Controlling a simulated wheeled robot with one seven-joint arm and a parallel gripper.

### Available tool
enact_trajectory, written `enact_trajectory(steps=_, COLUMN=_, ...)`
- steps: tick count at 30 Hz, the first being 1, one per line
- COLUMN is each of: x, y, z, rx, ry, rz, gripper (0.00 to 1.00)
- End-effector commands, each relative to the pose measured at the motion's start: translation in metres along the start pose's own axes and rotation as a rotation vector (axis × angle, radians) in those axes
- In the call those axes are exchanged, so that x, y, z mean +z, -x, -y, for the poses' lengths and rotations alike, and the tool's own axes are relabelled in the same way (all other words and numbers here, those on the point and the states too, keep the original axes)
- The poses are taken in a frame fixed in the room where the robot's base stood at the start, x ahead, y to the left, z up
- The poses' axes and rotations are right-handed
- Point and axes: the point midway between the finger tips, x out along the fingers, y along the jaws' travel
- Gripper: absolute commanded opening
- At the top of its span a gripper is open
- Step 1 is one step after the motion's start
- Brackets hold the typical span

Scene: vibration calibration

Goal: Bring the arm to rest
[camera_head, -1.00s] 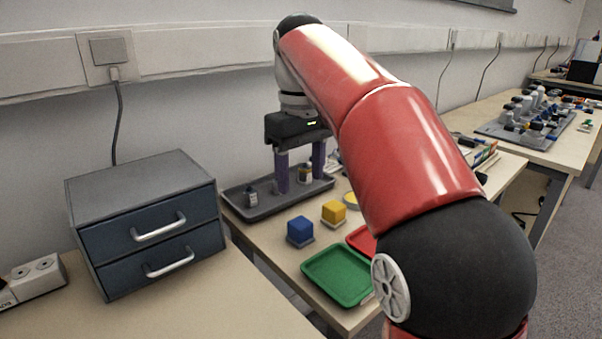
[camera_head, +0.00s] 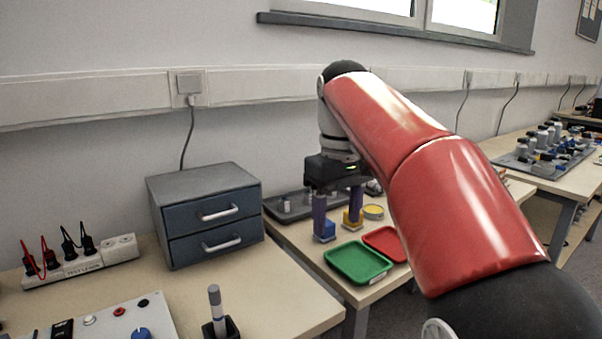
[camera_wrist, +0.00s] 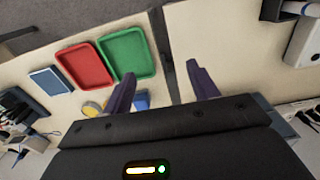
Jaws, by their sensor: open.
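My gripper (camera_head: 338,212) hangs from my red arm with its purple fingers pointing down, spread apart with nothing between them. In the head view the fingers overlap the blue cube (camera_head: 324,235) and the yellow cube (camera_head: 351,222), partly hiding them; I cannot tell the exact gap to the cubes. In the wrist view my gripper (camera_wrist: 160,76) is also open, its fingers apart above the table edge. The blue cube (camera_wrist: 141,99) shows partly behind one finger there.
A green tray (camera_head: 358,262) and a red tray (camera_head: 386,243) lie near the table's front edge. A grey tray (camera_head: 283,208) is by the wall. Other equipment (camera_head: 548,150) fills the right bench.

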Motion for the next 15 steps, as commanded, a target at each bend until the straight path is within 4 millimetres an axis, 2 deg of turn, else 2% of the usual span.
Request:
enact_trajectory(steps=8, x=0.025, y=-0.007, z=-0.006, rx=0.004, ry=-0.065, rz=-0.049, gripper=0.59)
enact_trajectory(steps=15, x=0.060, y=-0.022, z=-0.009, rx=0.014, ry=-0.155, rz=-0.121, gripper=0.59)
